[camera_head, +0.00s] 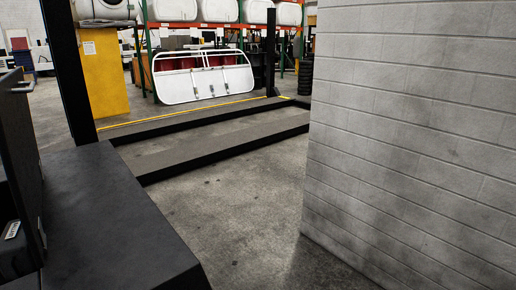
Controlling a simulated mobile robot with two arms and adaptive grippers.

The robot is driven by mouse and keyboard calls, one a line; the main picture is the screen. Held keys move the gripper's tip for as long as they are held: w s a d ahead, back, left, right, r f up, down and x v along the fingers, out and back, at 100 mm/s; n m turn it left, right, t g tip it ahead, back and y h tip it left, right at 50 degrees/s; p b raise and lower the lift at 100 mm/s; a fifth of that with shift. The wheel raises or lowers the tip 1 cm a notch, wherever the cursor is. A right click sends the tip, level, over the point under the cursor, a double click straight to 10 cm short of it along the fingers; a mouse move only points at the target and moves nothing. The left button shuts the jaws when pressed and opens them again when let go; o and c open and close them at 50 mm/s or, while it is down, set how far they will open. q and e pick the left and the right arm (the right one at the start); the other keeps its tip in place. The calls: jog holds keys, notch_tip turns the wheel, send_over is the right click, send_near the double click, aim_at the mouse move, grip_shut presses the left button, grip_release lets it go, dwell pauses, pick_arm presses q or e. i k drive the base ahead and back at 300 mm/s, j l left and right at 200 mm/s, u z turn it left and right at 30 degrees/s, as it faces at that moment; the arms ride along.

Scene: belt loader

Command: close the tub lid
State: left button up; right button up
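I cannot make out a tub or a tub lid for certain in the head view. Neither of my grippers shows in it. At the left edge stands a dark upright panel (22,150) with a small pale label near its bottom; I cannot tell what it belongs to.
A black flat-topped block (105,215) fills the lower left. A grey block wall (420,130) closes off the right. Bare concrete floor (240,205) lies between. Farther back are low dark ramps (215,145), a white framed panel (203,77), a yellow cabinet (100,70) and storage racks.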

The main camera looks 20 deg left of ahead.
aim_at(19, 154)
jog(key=i+u, duration=0.15)
jog(key=u, duration=0.3)
jog(key=i+u, duration=0.2)
jog(key=u, duration=0.25)
jog(key=i+l+u, duration=0.15)
jog(key=u, duration=0.25)
jog(key=i+l+u, duration=0.1)
jog(key=u, duration=0.35)
jog(key=i+l+u, duration=0.1)
jog(key=l+u, duration=0.15)
jog(key=u, duration=0.2)
